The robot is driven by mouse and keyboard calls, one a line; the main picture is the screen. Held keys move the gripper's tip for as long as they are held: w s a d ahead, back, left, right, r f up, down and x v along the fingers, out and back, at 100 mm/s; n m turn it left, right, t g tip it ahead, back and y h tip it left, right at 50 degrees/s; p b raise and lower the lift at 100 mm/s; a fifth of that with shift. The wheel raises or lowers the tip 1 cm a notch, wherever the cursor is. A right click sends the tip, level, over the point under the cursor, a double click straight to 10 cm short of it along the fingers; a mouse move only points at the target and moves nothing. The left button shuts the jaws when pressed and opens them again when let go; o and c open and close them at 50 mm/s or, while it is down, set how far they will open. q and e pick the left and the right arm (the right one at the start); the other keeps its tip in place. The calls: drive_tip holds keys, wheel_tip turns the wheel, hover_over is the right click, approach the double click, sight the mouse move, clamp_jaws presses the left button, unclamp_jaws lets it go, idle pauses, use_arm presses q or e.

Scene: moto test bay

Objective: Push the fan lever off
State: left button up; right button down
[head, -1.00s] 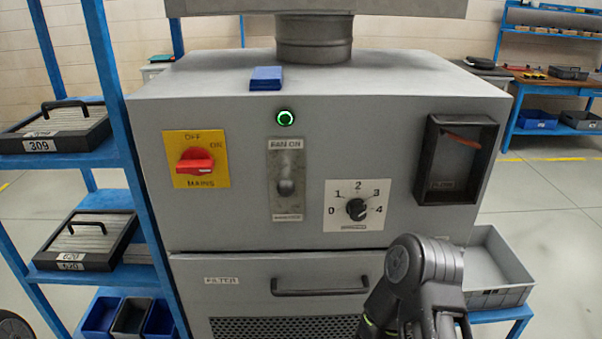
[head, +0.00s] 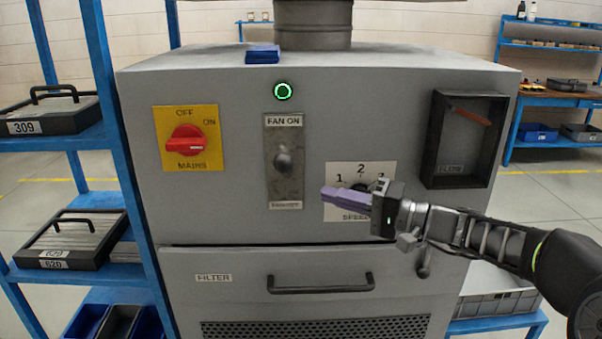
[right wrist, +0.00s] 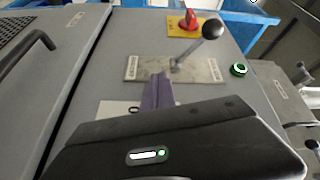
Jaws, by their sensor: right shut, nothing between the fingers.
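The fan lever (head: 284,162) stands out from a worn metal plate (head: 284,188) on the grey cabinet front, with FAN ON at the plate's top and a smaller label at its bottom. In the right wrist view the lever's dark ball knob (right wrist: 211,29) leans toward the end near the green lamp (right wrist: 239,69). That lamp glows green above the plate in the head view (head: 283,91). My right gripper (head: 325,197) is shut and empty, its purple fingers pointing left, right of the plate's lower part and apart from the lever. My left gripper is out of view.
The speed dial (head: 361,187) is partly hidden behind my right gripper. The red mains switch (head: 186,140) is left of the plate. A drawer handle (head: 321,284) juts out below. A black-framed holder (head: 464,140) is at the right. Blue shelving (head: 115,150) stands at the left.

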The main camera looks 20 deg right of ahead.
sight(284, 166)
wheel_tip(284, 166, up, 9)
drive_tip(key=s+d+n+t+y, duration=0.1)
drive_tip(key=s+d+n+y, duration=0.1)
drive_tip(key=shift+s+t, duration=0.3)
drive_tip(key=shift+s, duration=0.1)
drive_tip(key=p+x, duration=0.2)
drive_tip(key=x, duration=0.7)
drive_tip(key=shift+w+a+r+p, duration=0.15)
drive_tip(key=shift+w+a+p, duration=0.05)
drive_tip(key=shift+a+p, duration=0.1)
drive_tip(key=shift+s+a+f, duration=0.45)
drive_tip(key=shift+s+f, duration=0.05)
drive_tip(key=shift+s, duration=0.2)
drive_tip(key=shift+s+a+f, duration=0.4)
drive_tip(key=shift+s+f, duration=0.15)
drive_tip(key=shift+s, duration=0.2)
